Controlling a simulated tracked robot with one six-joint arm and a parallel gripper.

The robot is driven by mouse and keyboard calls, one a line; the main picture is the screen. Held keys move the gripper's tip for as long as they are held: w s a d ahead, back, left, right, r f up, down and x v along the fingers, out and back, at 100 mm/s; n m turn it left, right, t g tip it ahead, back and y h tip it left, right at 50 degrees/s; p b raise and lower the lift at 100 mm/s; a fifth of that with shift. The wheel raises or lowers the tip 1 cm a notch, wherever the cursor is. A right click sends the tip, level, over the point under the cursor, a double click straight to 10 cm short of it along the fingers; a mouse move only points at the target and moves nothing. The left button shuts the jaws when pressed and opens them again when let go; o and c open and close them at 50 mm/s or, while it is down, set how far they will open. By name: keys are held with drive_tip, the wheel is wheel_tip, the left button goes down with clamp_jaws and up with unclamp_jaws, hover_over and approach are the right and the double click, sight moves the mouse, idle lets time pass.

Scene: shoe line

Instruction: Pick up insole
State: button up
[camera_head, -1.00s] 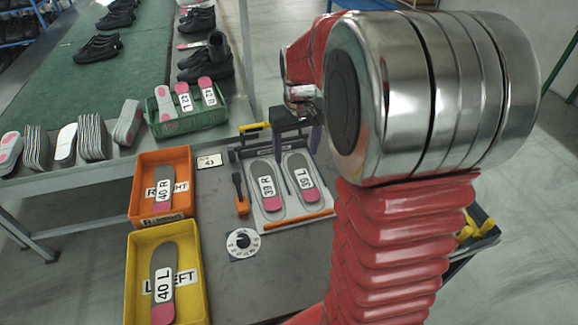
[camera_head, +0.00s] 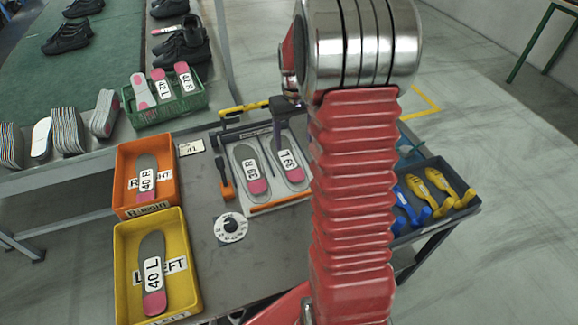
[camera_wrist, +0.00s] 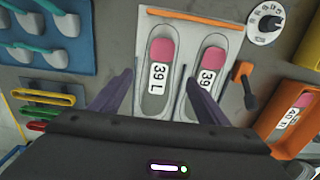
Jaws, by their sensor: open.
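The insole 39 L (camera_head: 287,158) and the insole 39 R (camera_head: 251,172) lie side by side in a light tray (camera_head: 268,203). Both are grey with a pink end. In the wrist view, 39 L (camera_wrist: 158,82) is between my open fingers and 39 R (camera_wrist: 209,72) is to its right. My gripper (camera_wrist: 159,74) is empty above the far part of 39 L. In the head view my gripper (camera_head: 279,130) is over the far end of the tray, partly hidden by my arm.
An orange bin (camera_head: 120,180) holds insole 40 R; a yellow bin (camera_head: 122,275) holds 40 L. A green basket (camera_head: 150,115) holds several insoles.

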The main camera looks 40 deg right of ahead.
hover_over(293, 169)
wheel_tip(293, 169, down, 8)
drive_tip(key=shift+r, duration=0.15)
idle(0.3)
drive_tip(key=shift+a+f, duration=0.1)
drive_tip(key=shift+f, duration=2.5)
drive_tip(key=c, duration=1.1)
drive_tip(key=shift+r, duration=0.15)
wheel_tip(293, 169, up, 10)
drive_tip(key=shift+f, duration=0.1)
